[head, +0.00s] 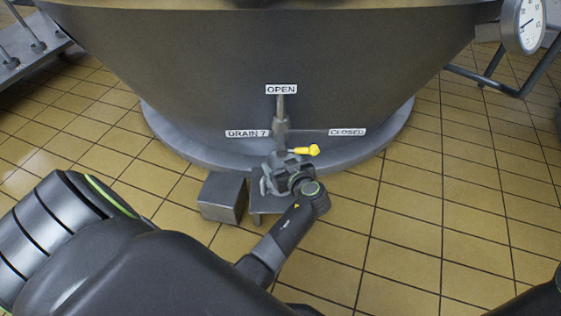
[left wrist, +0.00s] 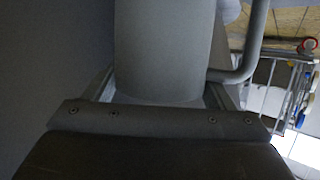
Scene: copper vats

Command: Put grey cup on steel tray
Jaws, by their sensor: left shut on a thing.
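My left gripper (head: 282,172) is low in front of the vat, beside the drain valve. It is shut on the grey cup (left wrist: 165,50), which fills the middle of the left wrist view as a plain grey cylinder with a bent handle on its right side. In the head view the cup is mostly hidden by the gripper, and I cannot tell its outline from the valve parts. I cannot make out the steel tray for sure in either view. My right gripper is not in view.
The big vat (head: 280,60) stands on a round grey base (head: 385,140). A yellow-tipped valve lever (head: 308,151) points right, just above my gripper. A grey metal block (head: 222,195) stands left of it. A railed metal cart (left wrist: 285,90) shows at right. Tiled floor is clear at right.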

